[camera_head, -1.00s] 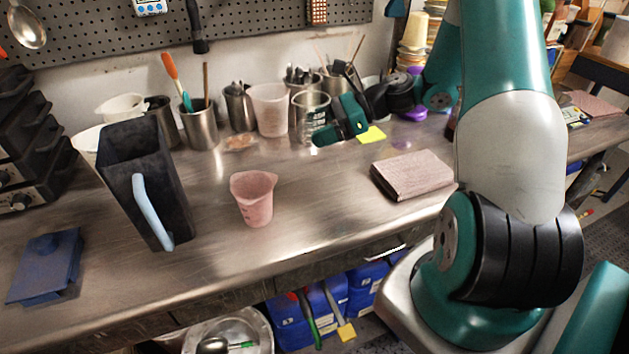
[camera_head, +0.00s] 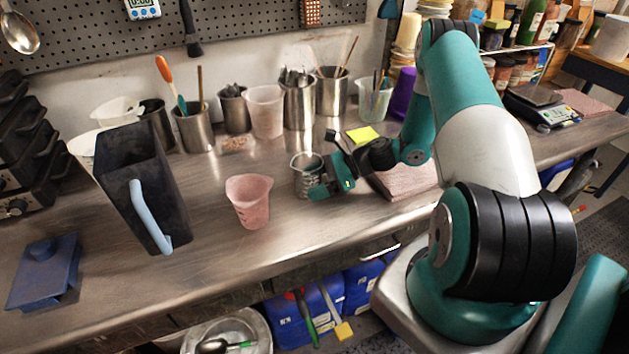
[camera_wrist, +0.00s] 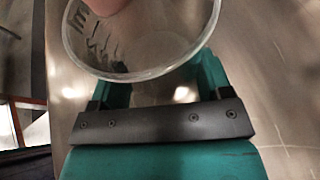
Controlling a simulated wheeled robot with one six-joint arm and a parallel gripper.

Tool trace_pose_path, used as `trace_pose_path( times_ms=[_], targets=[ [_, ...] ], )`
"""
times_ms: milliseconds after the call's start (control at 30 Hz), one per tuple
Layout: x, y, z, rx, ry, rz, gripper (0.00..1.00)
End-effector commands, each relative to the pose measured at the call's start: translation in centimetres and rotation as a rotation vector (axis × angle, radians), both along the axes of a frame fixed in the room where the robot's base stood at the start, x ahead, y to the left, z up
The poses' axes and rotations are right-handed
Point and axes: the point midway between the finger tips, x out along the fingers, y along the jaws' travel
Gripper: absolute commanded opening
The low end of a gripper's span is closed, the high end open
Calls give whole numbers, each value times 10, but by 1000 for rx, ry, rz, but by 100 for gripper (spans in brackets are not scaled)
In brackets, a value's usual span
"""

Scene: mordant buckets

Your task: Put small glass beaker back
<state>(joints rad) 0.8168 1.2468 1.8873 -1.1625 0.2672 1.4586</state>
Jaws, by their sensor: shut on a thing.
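The small glass beaker (camera_head: 306,176) is clear with dark markings and stands upright between the pink plastic beaker and the folded cloth in the head view. Its round rim also shows in the wrist view (camera_wrist: 150,72). My gripper (camera_head: 322,186) is shut on the beaker from its right side. I cannot tell whether the beaker's base touches the bench or hangs just above it. The pink plastic beaker (camera_head: 249,202) stands close by to the left.
A folded pinkish cloth (camera_head: 408,182) lies partly behind my arm. A tall dark container with a pale blue handle (camera_head: 148,190) stands left. Metal cups with tools (camera_head: 298,100) line the back, with a yellow note (camera_head: 363,135) in front. The bench front (camera_head: 270,245) is clear.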

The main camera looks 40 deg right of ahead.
Motion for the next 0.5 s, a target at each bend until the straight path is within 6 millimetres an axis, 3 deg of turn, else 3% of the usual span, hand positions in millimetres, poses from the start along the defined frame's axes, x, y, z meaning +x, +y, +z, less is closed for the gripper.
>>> trace_pose_path(
  times_ms=[267, 300, 367, 500],
  targets=[
    [0, 0, -4, 1, -1, 0, 38],
    [0, 0, -3, 0, 0, 0, 81],
    [0, 0, -3, 0, 0, 0, 95],
    [0, 0, -2, 0, 1, 0, 97]
  ],
)
